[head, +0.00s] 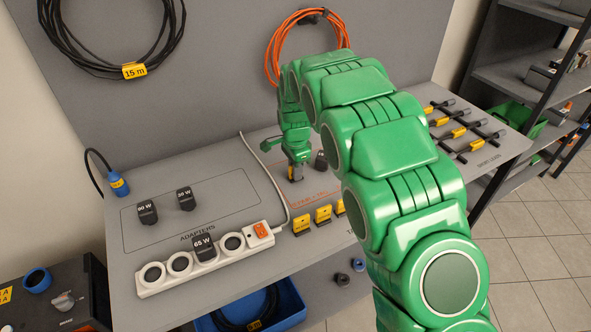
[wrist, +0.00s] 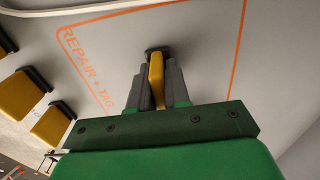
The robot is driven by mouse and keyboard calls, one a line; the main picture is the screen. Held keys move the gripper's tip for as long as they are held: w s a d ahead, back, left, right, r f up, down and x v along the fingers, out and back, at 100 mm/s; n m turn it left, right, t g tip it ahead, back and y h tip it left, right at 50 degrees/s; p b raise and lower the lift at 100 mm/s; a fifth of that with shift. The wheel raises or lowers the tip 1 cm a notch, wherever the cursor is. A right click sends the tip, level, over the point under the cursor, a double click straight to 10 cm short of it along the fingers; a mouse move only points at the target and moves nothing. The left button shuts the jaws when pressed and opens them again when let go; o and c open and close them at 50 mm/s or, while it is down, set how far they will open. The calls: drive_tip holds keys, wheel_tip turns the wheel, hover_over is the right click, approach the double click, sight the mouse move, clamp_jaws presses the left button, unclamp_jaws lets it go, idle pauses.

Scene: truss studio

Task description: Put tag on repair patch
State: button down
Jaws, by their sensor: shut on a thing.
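My gripper (head: 296,176) is low at the repair patch, and its fingers also show in the wrist view (wrist: 158,88). It is shut on a yellow tag (wrist: 156,75), which stands edge-on between the fingers with a dark end beyond them. The repair patch (wrist: 200,55) is a grey area with an orange outline and the words "REPAIR + TAG". The held tag appears inside this outline; I cannot tell whether it touches the surface. In the head view my arm hides much of the patch (head: 312,191).
Several yellow tags (head: 301,222) stand along the patch's front side. A dark object (head: 321,160) is right beside my gripper. A white power strip (head: 205,260) and its cable lie to the left. Black tools with yellow labels (head: 458,133) lie at right.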

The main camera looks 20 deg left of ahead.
drive_tip(key=c, duration=1.1)
unclamp_jaws()
wheel_tip(320, 180, up, 12)
drive_tip(key=shift+r, duration=0.15)
